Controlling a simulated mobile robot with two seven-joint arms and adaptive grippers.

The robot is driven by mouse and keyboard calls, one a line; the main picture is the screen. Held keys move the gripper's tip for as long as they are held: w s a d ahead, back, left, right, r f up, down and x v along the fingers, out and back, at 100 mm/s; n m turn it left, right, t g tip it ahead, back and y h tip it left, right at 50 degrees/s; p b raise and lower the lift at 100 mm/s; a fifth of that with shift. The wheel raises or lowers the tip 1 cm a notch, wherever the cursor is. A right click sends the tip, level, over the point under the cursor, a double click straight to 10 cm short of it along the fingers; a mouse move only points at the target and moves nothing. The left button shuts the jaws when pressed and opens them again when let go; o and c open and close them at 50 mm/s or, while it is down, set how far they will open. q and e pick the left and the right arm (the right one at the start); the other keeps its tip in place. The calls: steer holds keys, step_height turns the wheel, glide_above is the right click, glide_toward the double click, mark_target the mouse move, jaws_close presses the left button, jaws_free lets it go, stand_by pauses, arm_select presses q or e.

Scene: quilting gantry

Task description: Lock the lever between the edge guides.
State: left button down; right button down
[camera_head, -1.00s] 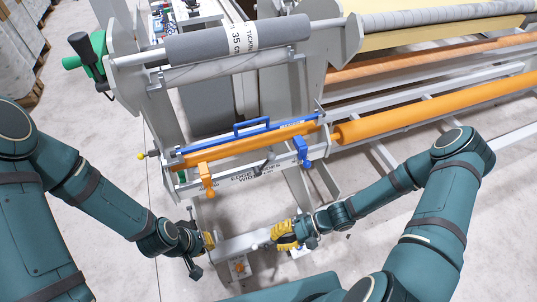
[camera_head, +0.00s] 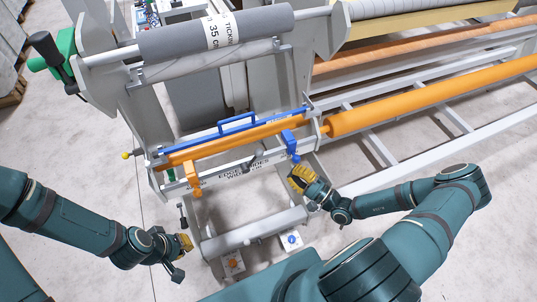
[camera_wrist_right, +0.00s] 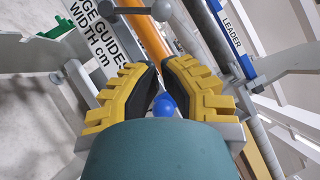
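The lever (camera_head: 256,160) is a small dark grey handle on the grey scale rail (camera_head: 222,172), between the orange edge guide (camera_head: 192,176) and the blue edge guide (camera_head: 290,143). In the right wrist view a grey ball-ended lever (camera_wrist_right: 162,11) shows at the top, beyond the fingertips. My right gripper (camera_head: 298,181) is just below the blue guide, to the right of the lever.
A blue bar with a handle (camera_head: 238,122) and an orange roller (camera_head: 235,142) lie just behind the rail. A grey lower tube (camera_head: 255,232) runs below, with orange-marked and blue-marked plates (camera_head: 291,241) near it. Bare floor lies at the left.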

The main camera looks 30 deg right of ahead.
mark_target(253, 160)
steer(key=b+x, duration=0.1)
steer(key=x, duration=0.9)
steer(key=shift+a, duration=0.15)
